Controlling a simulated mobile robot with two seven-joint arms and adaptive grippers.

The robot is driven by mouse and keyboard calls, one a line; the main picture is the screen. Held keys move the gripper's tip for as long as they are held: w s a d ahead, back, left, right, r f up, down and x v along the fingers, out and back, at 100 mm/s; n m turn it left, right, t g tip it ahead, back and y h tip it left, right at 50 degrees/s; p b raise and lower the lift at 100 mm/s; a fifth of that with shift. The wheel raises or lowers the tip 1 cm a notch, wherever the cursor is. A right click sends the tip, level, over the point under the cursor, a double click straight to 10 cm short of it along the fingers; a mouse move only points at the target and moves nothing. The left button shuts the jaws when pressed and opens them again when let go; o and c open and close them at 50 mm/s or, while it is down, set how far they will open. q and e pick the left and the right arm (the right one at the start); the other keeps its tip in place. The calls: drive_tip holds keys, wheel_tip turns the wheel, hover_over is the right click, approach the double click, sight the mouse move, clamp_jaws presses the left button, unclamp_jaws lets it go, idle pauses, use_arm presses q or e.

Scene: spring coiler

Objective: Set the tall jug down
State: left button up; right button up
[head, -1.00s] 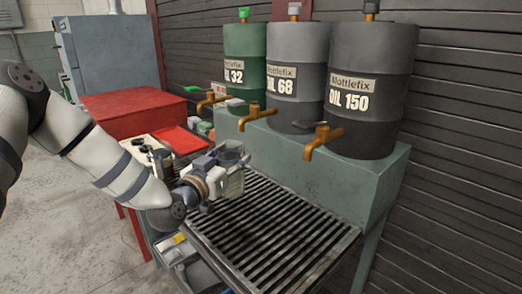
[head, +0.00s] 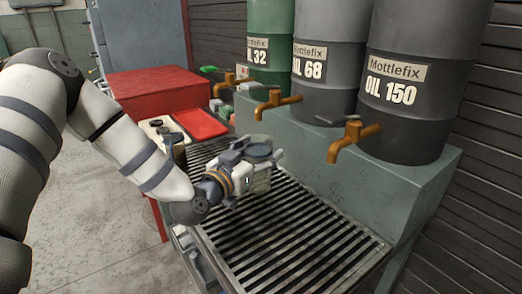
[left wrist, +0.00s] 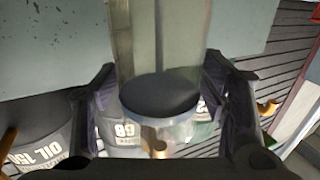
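The tall jug (head: 262,180) is a greyish, see-through vessel. My left gripper (head: 248,172) is shut around its side and holds it roughly upright over the back left of the slatted grate (head: 300,235). In the left wrist view the jug (left wrist: 165,40) stands between both fingers of the left gripper (left wrist: 160,95), with a dark round surface across it. I cannot tell whether its base touches the slats. My right gripper is not in view.
Three oil drums (head: 415,80) stand on a green-grey ledge (head: 400,185) behind the grate, with brass taps (head: 350,138) jutting forward. A red cabinet (head: 160,90), a red tray (head: 200,122) and a cream container (head: 160,133) are at left. The grate's front and right are clear.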

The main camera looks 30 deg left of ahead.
use_arm(q)
drive_tip(key=shift+r, duration=0.1)
drive_tip(key=s, duration=0.1)
drive_tip(key=s+p, duration=0.1)
drive_tip(key=s, duration=0.3)
drive_tip(key=shift+s+r, duration=0.25)
drive_tip(key=shift+r, duration=0.1)
approach(250, 155)
drive_tip(key=w, duration=0.2)
drive_tip(key=shift+s+f+p, duration=0.15)
drive_tip(key=shift+f+p, duration=0.1)
drive_tip(key=shift+p, duration=0.1)
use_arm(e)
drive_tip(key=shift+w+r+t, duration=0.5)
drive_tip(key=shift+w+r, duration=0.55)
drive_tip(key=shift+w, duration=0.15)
